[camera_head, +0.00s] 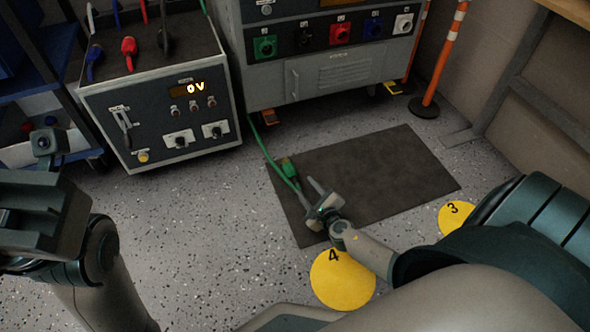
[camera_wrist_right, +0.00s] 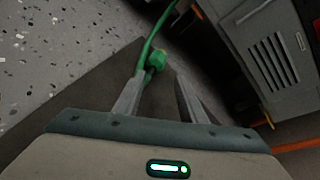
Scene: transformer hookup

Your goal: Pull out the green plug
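The green plug (camera_head: 288,168) is at the end of a green cable, over the dark mat (camera_head: 400,170), apart from any socket; I cannot tell whether it hangs or lies there. My right gripper (camera_head: 308,188) is open beside it. In the right wrist view the plug (camera_wrist_right: 158,60) shows just beyond the two spread fingertips, nearer the left one, with the cable running past that finger. The green socket (camera_head: 265,47) is on the large grey cabinet (camera_head: 335,80). My left gripper (camera_head: 45,210) is at the left edge, its fingers not clear.
A grey control box (camera_head: 160,110) with a 0V display stands at the back left, with blue, red and black plugs on top. An orange-white post (camera_head: 440,60) stands at the right. Yellow floor discs 4 (camera_head: 342,280) and 3 (camera_head: 456,215) lie by the mat. Open floor lies left of the mat.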

